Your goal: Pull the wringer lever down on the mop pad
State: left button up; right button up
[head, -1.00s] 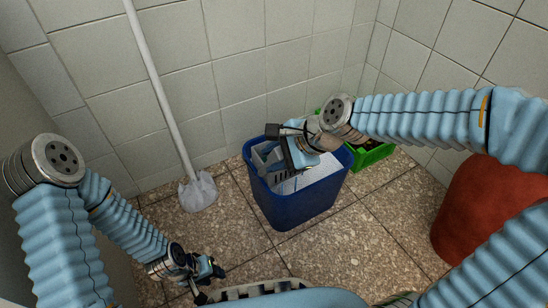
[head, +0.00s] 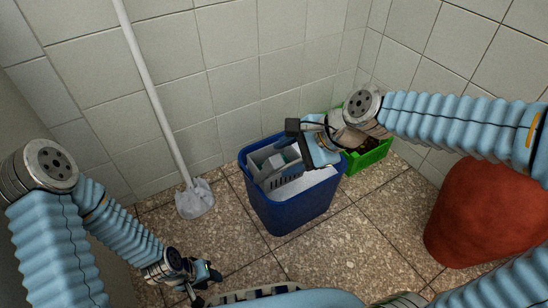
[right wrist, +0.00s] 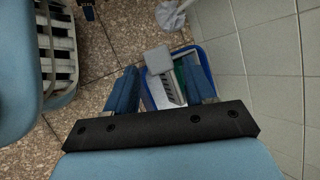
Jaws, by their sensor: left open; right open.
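A blue bucket (head: 290,210) stands on the floor. A grey wringer (head: 259,163) sits in its left part, with a light grey block (head: 277,161) on it that may be the lever's end. My right gripper (head: 317,157) is open and empty over the bucket's right part, right of the block. In the right wrist view the grey block (right wrist: 158,60) appears between the open fingers, apparently beyond them. No mop pad is clearly seen in the wringer. A white mop head (head: 195,199) rests on the floor left of the bucket. My left gripper (head: 206,283) is open and empty, low at the left.
The mop's pole (head: 150,85) leans on the tiled wall behind. A green crate (head: 368,158) stands right behind the bucket. A large red-brown container (head: 478,215) stands at the right. Bare floor lies in front of the bucket.

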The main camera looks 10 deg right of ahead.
jog(key=p+v, duration=0.1)
jog(key=v, duration=0.5)
jog(key=shift+d+r, duration=0.2)
jog(key=shift+r, duration=0.1)
jog(key=shift+s, duration=0.1)
